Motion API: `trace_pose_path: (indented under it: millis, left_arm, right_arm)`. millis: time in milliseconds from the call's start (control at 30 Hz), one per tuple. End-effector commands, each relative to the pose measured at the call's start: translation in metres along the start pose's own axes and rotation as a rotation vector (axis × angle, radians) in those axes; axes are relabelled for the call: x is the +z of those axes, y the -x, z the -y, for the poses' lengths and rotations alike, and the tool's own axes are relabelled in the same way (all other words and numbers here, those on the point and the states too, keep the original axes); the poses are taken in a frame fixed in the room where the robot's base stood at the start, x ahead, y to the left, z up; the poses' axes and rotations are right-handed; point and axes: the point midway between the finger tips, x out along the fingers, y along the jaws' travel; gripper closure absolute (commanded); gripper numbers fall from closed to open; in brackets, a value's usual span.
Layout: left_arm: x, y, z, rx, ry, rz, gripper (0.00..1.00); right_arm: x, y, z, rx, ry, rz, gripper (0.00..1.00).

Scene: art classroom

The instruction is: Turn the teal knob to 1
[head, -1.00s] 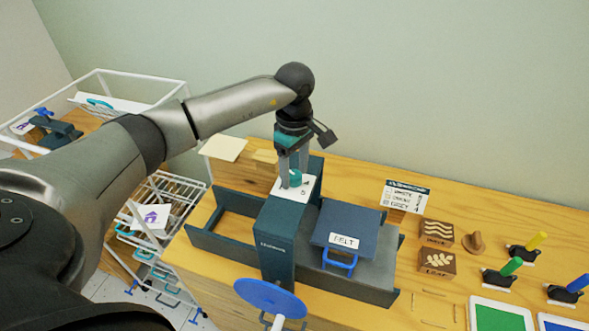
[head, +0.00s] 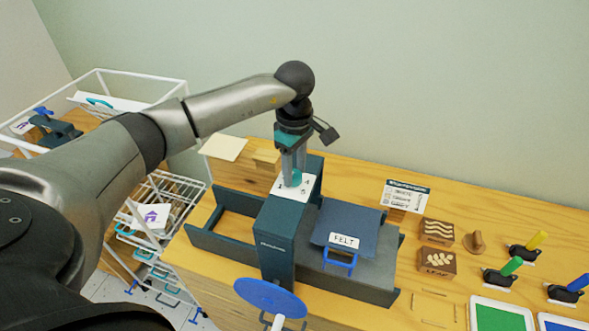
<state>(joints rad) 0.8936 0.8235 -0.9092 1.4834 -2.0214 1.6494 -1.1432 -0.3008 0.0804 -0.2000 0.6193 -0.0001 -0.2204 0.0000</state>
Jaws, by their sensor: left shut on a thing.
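The teal knob (head: 293,178) sits on a white dial plate (head: 301,190) on top of the dark teal press (head: 277,247). Where the knob's pointer stands cannot be told. My right gripper is not in view.
A blue handwheel (head: 271,298) stands at the press's front. A blue FELT board (head: 347,226) lies on the bed to the right. Stamp blocks (head: 436,232) and several coloured-handled tools stand further right. A wire rack (head: 165,200) is at left.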

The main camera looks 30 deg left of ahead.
Motion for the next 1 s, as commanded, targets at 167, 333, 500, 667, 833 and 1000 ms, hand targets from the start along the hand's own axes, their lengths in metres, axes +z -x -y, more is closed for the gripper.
trace_pose_path:
  millis: [167,333,500,667,833,1000]
  left_arm:
    - [0.0,-0.001,-0.001,0.001,0.111,-0.001,1.0]
    - [0.0,0.0,-0.001,0.001,0.261,0.0,1.0]
    - [-0.001,0.0,-0.001,0.001,0.423,0.0,1.0]
    - [-0.001,0.0,-0.001,0.002,0.573,-0.001,1.0]
    - [-0.001,0.0,-0.001,0.001,0.718,0.0,1.0]
    - [-0.001,0.0,-0.002,0.001,0.837,0.0,1.0]
  right_arm:
    - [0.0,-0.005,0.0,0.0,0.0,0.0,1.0]
    - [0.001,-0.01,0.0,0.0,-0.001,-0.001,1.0]
    - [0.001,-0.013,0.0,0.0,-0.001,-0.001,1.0]
    - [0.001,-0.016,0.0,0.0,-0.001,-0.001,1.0]
    - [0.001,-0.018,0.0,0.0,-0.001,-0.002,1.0]
    - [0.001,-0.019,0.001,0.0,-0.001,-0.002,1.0]
